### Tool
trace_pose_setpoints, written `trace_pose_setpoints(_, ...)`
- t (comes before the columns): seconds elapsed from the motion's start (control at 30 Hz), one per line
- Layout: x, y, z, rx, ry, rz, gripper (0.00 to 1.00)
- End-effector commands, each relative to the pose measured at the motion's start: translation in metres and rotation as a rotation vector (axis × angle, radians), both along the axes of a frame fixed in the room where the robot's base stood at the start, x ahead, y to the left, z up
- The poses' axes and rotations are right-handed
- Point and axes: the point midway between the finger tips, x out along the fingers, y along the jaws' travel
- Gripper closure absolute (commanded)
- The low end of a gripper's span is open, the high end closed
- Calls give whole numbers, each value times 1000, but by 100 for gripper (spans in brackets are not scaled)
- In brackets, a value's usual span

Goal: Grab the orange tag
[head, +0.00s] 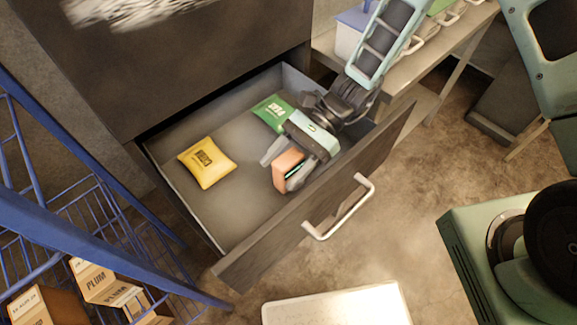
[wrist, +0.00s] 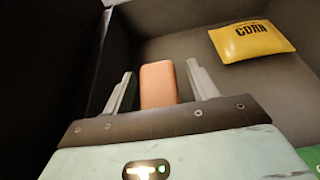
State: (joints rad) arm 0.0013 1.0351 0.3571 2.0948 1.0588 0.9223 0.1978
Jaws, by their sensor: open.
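The orange tag (head: 287,168) is a small block-like piece in the open drawer, near its front wall. My gripper (head: 280,163) reaches down into the drawer with its fingers at the tag. In the wrist view the orange tag (wrist: 159,85) stands between the two open fingers of my gripper (wrist: 160,85), with a visible gap on each side. The tag's lower end is hidden behind the gripper body in the wrist view.
The drawer (head: 212,215) also holds a yellow CORN bag (head: 207,162) and a green bag (head: 273,113). The drawer front with its handle (head: 340,208) is beside my gripper. A blue wire rack (head: 75,215) stands at left, and a bench (head: 440,50) is at upper right.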

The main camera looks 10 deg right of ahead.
Motion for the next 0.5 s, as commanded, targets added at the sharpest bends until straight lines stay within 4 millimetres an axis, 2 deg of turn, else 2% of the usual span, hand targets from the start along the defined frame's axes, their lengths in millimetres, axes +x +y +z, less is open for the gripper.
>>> trace_pose_setpoints(0.27, -3, 4, -2, 0, -1, 0, 42)
trace_pose_setpoints(0.3, -3, 4, -2, 0, -1, 0, 45)
trace_pose_setpoints(0.47, -3, 4, -2, 0, -1, 0, 89)
trace_pose_setpoints(0.5, -3, 4, -2, 0, -1, 0, 92)
